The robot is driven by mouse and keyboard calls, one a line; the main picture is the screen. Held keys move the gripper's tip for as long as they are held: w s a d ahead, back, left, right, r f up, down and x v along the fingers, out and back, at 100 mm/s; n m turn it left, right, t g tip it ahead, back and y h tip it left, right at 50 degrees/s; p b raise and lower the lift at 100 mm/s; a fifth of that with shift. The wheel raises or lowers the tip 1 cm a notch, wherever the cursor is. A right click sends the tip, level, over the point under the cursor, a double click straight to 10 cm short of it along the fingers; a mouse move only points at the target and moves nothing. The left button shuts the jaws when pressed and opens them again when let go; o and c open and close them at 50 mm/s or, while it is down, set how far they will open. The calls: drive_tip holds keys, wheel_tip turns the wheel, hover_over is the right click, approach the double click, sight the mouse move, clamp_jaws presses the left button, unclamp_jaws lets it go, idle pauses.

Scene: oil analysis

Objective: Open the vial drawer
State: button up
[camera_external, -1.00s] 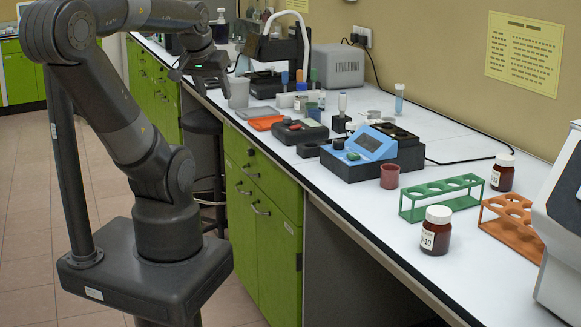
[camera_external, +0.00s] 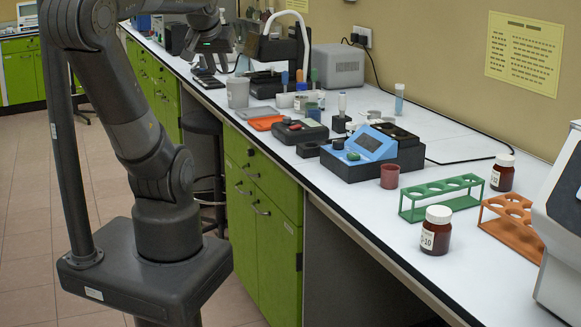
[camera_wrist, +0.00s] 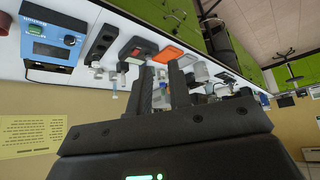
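The green cabinet (camera_external: 262,190) stands under the bench in the middle of the external view. Its top drawer front (camera_external: 265,172) and the door fronts below, with metal handles, look shut. No readable label shows which one is the vial drawer. The green fronts also show at the top of the wrist view (camera_wrist: 172,12). My gripper (camera_external: 211,68) is above the bench's front edge, beyond and left of the cabinet, clear of every handle. In the wrist view its two fingers (camera_wrist: 163,88) stand apart with nothing between them.
The white bench top (camera_external: 440,150) carries a blue device (camera_external: 370,145), a grey cup (camera_external: 238,92), an orange tray (camera_external: 265,123), a green rack (camera_external: 440,195) and brown bottles. A dark stool (camera_external: 203,125) stands left of the cabinet. The floor (camera_external: 110,190) before it is clear.

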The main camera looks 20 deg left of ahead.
sight(245, 171)
drive_tip(key=w+a+n+t, duration=0.4)
drive_tip(key=w+n, duration=0.2)
drive_tip(key=w, duration=0.3)
drive_tip(key=w+a+n+t, duration=0.4)
drive_tip(key=w+n+t, duration=0.15)
drive_tip(key=w, duration=0.45)
drive_tip(key=w+a+n+t, duration=0.3)
drive_tip(key=w+a+n, duration=0.2)
drive_tip(key=w+n, duration=0.3)
wheel_tip(245, 171, down, 47)
drive_tip(key=w+d+m, duration=0.1)
drive_tip(key=m, duration=0.1)
drive_tip(key=shift+h, duration=0.3)
drive_tip(key=w, duration=0.3)
drive_tip(key=w+r, duration=0.1)
drive_tip(key=w, duration=0.6)
drive_tip(key=shift+w+a+r, duration=0.1)
drive_tip(key=shift+w+r, duration=0.25)
drive_tip(key=shift+r, duration=0.05)
drive_tip(key=shift+c, duration=0.2)
clamp_jaws()
